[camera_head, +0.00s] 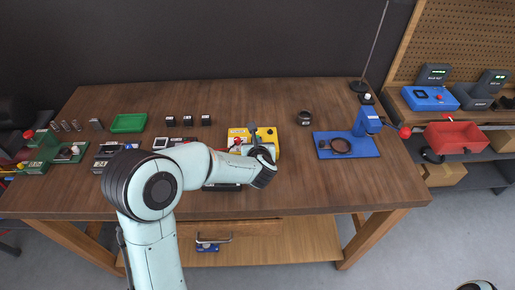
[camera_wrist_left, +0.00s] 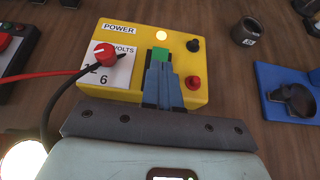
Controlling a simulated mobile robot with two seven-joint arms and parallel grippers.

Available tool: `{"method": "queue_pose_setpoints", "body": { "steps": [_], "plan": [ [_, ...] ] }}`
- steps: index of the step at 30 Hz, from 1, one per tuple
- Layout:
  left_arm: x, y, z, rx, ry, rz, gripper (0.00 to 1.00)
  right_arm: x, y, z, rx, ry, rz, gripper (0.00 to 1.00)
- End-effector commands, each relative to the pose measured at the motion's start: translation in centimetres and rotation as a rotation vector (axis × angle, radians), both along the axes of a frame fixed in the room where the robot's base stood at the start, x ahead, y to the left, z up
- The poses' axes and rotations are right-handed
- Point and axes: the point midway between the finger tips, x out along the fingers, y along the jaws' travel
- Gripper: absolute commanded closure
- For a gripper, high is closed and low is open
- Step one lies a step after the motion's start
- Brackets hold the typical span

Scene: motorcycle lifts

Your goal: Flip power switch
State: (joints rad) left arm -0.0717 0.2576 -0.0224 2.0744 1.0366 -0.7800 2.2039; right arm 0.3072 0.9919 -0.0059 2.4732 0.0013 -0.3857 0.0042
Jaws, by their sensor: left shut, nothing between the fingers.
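The yellow power box (camera_head: 268,136) stands on the workbench (camera_head: 300,185), partly hidden by my left arm. In the left wrist view the yellow box (camera_wrist_left: 207,60) carries a POWER label (camera_wrist_left: 119,29), a lit lamp (camera_wrist_left: 161,35) and a green switch (camera_wrist_left: 160,54). My left gripper (camera_head: 252,130) reaches over the box. In the wrist view its fingers (camera_wrist_left: 161,66) are shut and empty, with the tips right at the green switch; I cannot tell whether they touch it. The fingers hide the switch's lower part.
The box also has a red VOLTS knob (camera_wrist_left: 105,53), a black post (camera_wrist_left: 192,45) and a red post (camera_wrist_left: 193,82). Red and black cables run left. Bare wood lies right of the box.

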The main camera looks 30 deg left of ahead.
Motion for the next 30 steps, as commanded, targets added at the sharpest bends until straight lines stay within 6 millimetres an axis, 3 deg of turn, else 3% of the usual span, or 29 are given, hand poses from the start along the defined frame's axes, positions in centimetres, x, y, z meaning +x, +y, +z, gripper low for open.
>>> {"method": "queue_pose_setpoints", "body": {
  "steps": [18, 30],
  "plan": [
    [0.3, 0.2, 0.1, 0.001, -0.001, 0.000, 1.00, -0.1, 0.0, -0.1, 0.000, 0.001, 0.000, 0.57],
    [0.3, 0.2, 1.7, 0.000, -0.002, 0.000, 1.00, 0.5, 0.0, 0.5, 0.000, -0.006, 0.000, 0.57]
  ]
}}
